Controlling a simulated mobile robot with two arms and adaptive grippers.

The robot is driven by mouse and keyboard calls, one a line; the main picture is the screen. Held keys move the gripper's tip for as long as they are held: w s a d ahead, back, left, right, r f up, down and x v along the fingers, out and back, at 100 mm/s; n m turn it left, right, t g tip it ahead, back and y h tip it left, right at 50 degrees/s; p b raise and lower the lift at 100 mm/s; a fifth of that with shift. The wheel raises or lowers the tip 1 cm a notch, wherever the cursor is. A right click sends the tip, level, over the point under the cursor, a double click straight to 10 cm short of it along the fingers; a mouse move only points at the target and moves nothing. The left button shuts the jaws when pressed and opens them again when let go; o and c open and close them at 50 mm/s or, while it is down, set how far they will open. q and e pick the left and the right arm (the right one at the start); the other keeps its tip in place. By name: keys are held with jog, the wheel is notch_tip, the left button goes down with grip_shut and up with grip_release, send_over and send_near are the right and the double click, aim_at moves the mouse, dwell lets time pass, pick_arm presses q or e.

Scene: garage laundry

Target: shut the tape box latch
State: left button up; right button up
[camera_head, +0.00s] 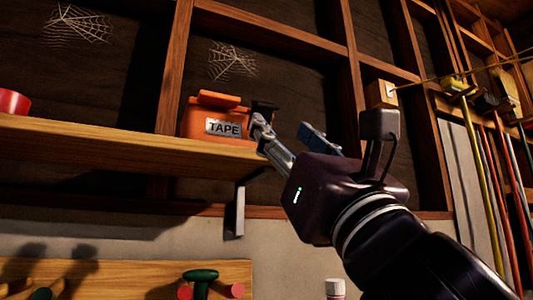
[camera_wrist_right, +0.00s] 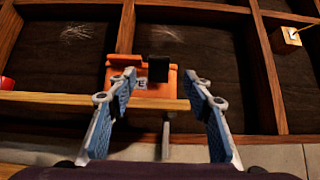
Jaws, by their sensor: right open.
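The orange tape box (camera_head: 197,126) stands on the wooden shelf, with a grey TAPE label on its front. In the right wrist view the box (camera_wrist_right: 117,77) is ahead, between and beyond my fingers. A black latch piece (camera_head: 264,106) sticks up at the box's right side; in the wrist view it is a dark upright flap (camera_wrist_right: 166,62). My right gripper (camera_head: 282,130) is open and empty, in front of and to the right of the box. In the wrist view its fingers (camera_wrist_right: 160,82) are wide apart, and the left one overlaps the box's left part. My left gripper is not in view.
The wooden shelf (camera_head: 90,146) runs under the box, held by a metal bracket (camera_head: 239,210). A red round object (camera_head: 13,102) sits at the shelf's left. A wooden block (camera_head: 381,94) is on the wall frame. Long-handled tools (camera_head: 484,190) hang at right.

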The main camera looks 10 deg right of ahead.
aim_at(269, 108)
jog(key=p+x, duration=0.1)
jog(key=x, duration=0.1)
jog(key=p+x, duration=0.1)
jog(key=x, duration=0.1)
jog(key=p+x, duration=0.1)
jog(key=x, duration=0.2)
jog(key=shift+s+r+p, duration=0.3)
jog(key=shift+r+p, duration=0.05)
jog(key=shift+p, duration=0.05)
jog(key=shift+w+r, duration=0.1)
jog(key=shift+w, duration=0.1)
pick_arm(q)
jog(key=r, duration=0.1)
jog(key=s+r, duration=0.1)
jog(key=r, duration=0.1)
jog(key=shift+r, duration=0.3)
pick_arm(e)
jog(key=shift+s, duration=0.15)
